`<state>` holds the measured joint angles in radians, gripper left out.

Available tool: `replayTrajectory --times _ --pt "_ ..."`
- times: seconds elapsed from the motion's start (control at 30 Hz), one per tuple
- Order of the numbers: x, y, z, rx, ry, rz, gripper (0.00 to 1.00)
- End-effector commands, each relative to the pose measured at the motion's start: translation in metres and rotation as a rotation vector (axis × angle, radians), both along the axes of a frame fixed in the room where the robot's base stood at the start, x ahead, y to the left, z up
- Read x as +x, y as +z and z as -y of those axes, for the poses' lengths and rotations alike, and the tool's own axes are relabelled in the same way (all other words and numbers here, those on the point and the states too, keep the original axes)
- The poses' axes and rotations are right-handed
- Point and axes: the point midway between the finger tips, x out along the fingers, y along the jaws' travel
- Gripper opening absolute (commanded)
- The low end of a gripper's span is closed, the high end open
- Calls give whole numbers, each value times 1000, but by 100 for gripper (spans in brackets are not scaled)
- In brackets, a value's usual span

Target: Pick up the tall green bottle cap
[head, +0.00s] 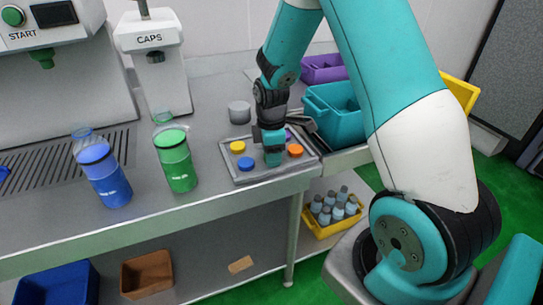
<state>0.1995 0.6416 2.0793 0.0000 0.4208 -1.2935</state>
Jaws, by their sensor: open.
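My gripper (273,160) points down over the grey cap tray (244,179) on the steel counter. It is open; its fingers are small and seen partly from behind, so the gap between them is hard to make out. I cannot pick out a tall green cap; the gripper covers the middle of the tray. Around it in the tray lie a yellow cap (237,147), a blue cap (246,164), an orange cap (295,151) and a partly hidden purple cap (288,135).
A green bottle (176,165) and a blue bottle (106,180) stand left of the tray. A grey cylinder (239,112) stands behind it. A teal crate (335,110) and purple crate (324,69) are to the right. The caps machine (151,60) stands at the back.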

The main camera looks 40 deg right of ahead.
Motion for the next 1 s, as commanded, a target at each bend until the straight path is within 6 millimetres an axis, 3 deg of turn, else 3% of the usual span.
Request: replayTrajectory --times 0.17,0.3,0.67,0.87,1.0 --pt "0 0 0 0 0 0 49" --pt "0 0 0 0 0 0 22" --pt "1 5 0 0 0 2 22" --pt "1 31 0 -1 0 6 22" --pt "1 70 0 -2 0 9 22"
